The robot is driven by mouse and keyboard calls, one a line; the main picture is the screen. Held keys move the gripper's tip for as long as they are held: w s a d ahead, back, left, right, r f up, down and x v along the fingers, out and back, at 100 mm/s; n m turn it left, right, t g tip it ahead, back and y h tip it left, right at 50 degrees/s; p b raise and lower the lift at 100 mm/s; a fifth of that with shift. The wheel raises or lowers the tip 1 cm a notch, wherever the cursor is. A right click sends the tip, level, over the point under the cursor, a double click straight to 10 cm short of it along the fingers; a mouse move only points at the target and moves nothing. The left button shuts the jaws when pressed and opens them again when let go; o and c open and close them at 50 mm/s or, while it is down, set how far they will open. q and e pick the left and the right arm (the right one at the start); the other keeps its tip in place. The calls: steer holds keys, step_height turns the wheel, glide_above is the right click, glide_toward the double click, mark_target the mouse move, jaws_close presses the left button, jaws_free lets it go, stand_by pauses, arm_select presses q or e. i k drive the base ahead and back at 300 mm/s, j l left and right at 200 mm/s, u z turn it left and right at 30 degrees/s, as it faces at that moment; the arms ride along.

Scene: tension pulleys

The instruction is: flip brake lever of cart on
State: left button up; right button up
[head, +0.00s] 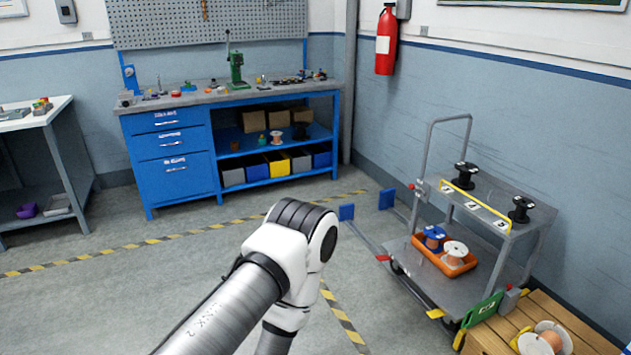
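The grey two-tier cart (478,298) stands at the right near the wall, with a tall tube handle (433,150) at its far end. A small red lever-like piece (383,258) sticks out low at the cart's left side, by a wheel. A yellow piece (435,313) sits low at its near left corner. I cannot tell for sure which is the brake lever or how it is set. A white and grey arm of mine crosses the lower middle, left of and apart from the cart. Neither gripper is in view.
The cart carries black spools (466,174) on top and an orange tray (428,258) of spools below. A wooden crate (545,315) with a spool and a green piece (484,312) stand at its near end. Blue blocks (346,212) lie beyond. A blue workbench (165,160) stands behind open floor.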

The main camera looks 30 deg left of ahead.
mark_target(411, 187)
steer(key=u, duration=0.45)
steer(key=i+l+u, duration=0.1)
steer(key=i+u, duration=0.3)
steer(key=i+l+u, duration=0.15)
steer(key=u, duration=0.25)
steer(key=i+l, duration=0.4)
steer(key=i+l+u, duration=0.15)
steer(key=i+l, duration=0.7)
steer(key=i+l+u, duration=0.1)
steer(key=i+l, duration=0.3)
steer(key=l, duration=0.2)
steer(key=i+l+u, duration=0.1)
steer(key=i+l, duration=0.25)
steer(key=l, duration=0.15)
